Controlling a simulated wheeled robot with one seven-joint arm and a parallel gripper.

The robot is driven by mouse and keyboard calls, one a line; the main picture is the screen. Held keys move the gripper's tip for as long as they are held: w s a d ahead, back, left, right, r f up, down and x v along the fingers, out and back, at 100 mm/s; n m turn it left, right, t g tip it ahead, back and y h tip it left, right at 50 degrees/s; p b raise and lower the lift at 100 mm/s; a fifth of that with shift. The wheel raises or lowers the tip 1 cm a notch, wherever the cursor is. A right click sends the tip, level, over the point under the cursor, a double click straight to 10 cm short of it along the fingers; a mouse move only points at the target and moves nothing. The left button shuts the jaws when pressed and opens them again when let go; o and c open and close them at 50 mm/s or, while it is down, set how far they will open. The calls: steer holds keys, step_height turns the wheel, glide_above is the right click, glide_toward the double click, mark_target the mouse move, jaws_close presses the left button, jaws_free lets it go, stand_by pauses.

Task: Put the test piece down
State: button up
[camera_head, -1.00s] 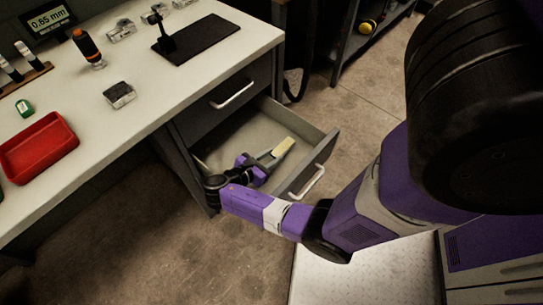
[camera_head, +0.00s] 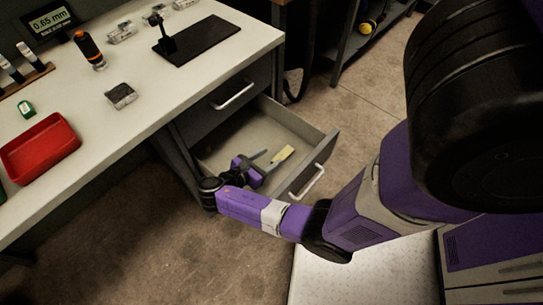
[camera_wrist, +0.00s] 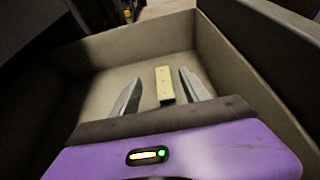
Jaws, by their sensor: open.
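The test piece (camera_head: 282,154) is a small pale yellow block. It lies in the open drawer (camera_head: 232,134), near the drawer's front right. In the wrist view the test piece (camera_wrist: 165,84) lies on the drawer floor between my two fingers, with a gap on each side. My gripper (camera_head: 268,160) is inside the drawer, open and holding nothing. It also shows in the wrist view (camera_wrist: 159,86), with its fingers spread around the piece and apart from it.
The drawer walls (camera_wrist: 215,55) stand close around my gripper. Above is a workbench (camera_head: 160,85) with a red tray (camera_head: 40,148), a grey block (camera_head: 120,95), an orange-topped tool (camera_head: 90,48), a dark mat (camera_head: 198,38) and a display (camera_head: 48,18). A closed drawer is above the open one.

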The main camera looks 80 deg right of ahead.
steer(key=p+v, duration=0.1)
steer(key=v, duration=0.9)
steer(key=shift+a+r, duration=0.1)
